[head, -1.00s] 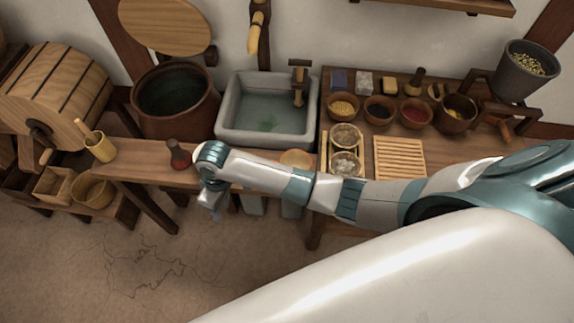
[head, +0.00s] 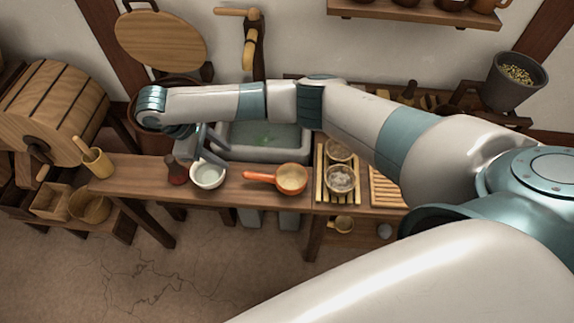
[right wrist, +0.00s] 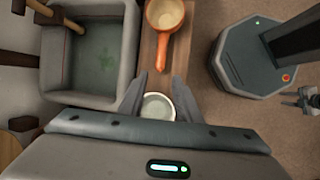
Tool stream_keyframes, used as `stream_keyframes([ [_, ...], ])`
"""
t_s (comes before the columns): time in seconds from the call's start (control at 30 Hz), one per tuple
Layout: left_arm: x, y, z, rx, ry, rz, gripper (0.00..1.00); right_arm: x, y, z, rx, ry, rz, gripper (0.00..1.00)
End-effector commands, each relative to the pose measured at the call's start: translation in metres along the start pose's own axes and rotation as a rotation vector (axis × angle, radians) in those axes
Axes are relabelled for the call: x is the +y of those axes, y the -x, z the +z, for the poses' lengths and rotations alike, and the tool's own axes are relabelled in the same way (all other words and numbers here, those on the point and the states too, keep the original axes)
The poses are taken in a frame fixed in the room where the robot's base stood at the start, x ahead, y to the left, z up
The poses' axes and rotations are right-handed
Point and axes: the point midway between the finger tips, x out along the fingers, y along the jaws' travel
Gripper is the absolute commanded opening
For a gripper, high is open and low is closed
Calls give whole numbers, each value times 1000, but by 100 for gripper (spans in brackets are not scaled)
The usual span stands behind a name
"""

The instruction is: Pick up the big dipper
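An orange dipper (head: 291,178) with a pale inside lies on the narrow bench, its handle pointing left. It also shows at the top of the right wrist view (right wrist: 164,14), handle toward my gripper. My right gripper (head: 209,152) is open and empty above the bench, left of the dipper and apart from it. In the right wrist view its fingers (right wrist: 158,92) stand apart, with a white bowl (right wrist: 158,106) seen between them. A small gripper-like part at the right edge of that view may be my left gripper (right wrist: 304,99); its fingers are unclear.
The white bowl (head: 208,175) and a dark red bottle (head: 175,170) stand on the bench near my right gripper. A stone sink (head: 268,150) lies behind. A rack with two bowls (head: 341,180) stands right of the dipper. My right arm hides part of the back counter.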

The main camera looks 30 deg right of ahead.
Motion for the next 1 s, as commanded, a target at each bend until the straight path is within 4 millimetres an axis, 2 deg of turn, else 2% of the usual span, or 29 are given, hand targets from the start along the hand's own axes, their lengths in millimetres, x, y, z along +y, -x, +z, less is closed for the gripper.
stream_keyframes([
  [0.23,0,0,0,0,0,0,33,-1,-2,0,1,0,-1,31],
  [0.37,0,-1,0,0,0,0,33,-2,-11,-1,1,2,-4,31],
  [0.77,0,-7,1,0,0,0,33,-2,-74,0,0,-1,-5,31],
  [1.0,0,7,0,0,0,0,33,0,-109,0,0,-1,-2,31],
])
